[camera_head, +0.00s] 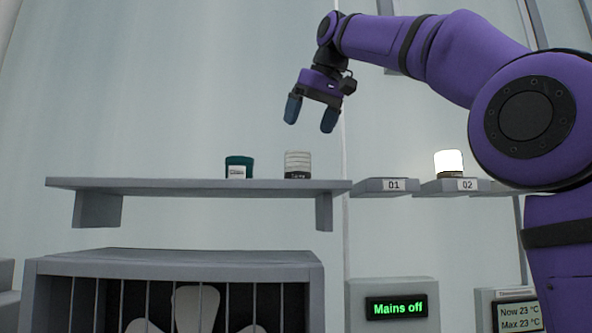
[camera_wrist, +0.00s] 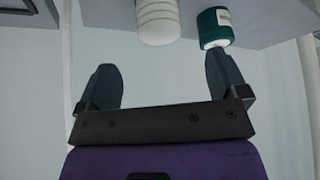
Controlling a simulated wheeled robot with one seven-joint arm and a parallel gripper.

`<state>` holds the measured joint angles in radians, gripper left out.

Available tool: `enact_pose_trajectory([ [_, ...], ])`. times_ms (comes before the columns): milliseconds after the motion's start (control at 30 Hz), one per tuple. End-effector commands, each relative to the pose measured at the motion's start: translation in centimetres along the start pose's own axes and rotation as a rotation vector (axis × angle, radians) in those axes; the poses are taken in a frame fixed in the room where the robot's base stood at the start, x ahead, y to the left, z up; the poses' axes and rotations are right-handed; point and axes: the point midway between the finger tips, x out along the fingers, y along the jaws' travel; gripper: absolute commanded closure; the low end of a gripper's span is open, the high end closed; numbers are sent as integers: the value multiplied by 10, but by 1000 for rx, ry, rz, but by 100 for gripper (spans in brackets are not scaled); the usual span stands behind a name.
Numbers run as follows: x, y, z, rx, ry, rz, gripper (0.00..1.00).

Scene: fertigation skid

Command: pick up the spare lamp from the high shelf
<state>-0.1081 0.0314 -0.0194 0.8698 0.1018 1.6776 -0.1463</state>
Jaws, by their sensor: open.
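The high shelf (camera_head: 130,186) is a long grey board on the wall. A white ribbed cylinder with a dark labelled base (camera_head: 298,163) stands upright on it, right of centre; it looks like the spare lamp. A teal container with a white label (camera_head: 239,167) stands to its left. In the wrist view the white ribbed cylinder (camera_wrist: 158,20) and the teal container (camera_wrist: 213,26) show at the top, beyond the fingers. My gripper (camera_head: 311,115) is open and empty, pointing down above the shelf and apart from both items.
Small brackets marked 01 (camera_head: 385,187) and 02 (camera_head: 450,187) sit to the right; 01 is empty and 02 carries a glowing lamp (camera_head: 449,163). A barred fan housing (camera_head: 180,262) is below the shelf. The shelf's left part is bare.

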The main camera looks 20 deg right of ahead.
Motion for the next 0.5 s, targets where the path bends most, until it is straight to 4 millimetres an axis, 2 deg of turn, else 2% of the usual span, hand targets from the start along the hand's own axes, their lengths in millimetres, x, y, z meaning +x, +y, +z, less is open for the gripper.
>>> enact_pose_trajectory([
  [300,42,0,1,0,-1,0,8],
  [500,54,0,2,0,0,1,8],
])
